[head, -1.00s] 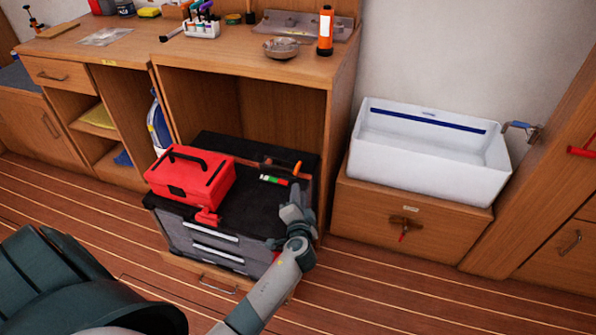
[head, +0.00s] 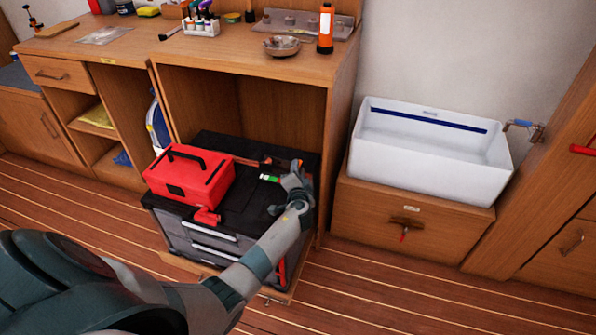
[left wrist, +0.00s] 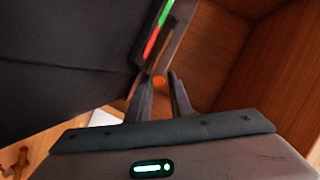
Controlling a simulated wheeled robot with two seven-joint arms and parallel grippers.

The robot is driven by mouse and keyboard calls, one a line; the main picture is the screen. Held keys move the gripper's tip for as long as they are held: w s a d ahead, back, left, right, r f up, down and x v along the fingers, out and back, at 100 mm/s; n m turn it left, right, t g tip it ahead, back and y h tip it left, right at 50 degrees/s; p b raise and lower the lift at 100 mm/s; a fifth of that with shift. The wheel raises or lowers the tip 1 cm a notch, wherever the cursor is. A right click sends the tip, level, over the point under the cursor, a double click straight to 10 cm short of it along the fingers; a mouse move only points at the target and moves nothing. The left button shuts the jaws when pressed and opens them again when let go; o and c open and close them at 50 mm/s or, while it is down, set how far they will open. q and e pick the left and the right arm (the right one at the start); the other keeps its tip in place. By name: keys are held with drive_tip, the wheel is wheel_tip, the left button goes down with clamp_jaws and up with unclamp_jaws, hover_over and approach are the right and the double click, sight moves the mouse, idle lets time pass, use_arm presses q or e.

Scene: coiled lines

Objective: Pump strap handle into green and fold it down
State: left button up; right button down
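The strap handle shows an orange end (head: 297,164) at the back right of a black-topped grey drawer chest (head: 235,212). A gauge strip with a green part (head: 271,178) lies beside it; its red and green parts also show in the left wrist view (left wrist: 155,36). My left gripper (head: 297,182) is just in front of the handle and covers part of it and of the gauge. In the left wrist view the fingers (left wrist: 160,90) are apart, with an orange end (left wrist: 159,81) showing between their tips. Contact with it cannot be told. My right gripper is out of view.
A red toolbox (head: 190,178) sits on the chest's left. The wooden bench (head: 240,66) stands over and behind the chest, its side panel close right of my gripper. A white sink (head: 430,155) stands further right. The floor in front right is clear.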

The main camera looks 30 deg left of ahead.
use_arm(q)
clamp_jaws()
idle(0.3)
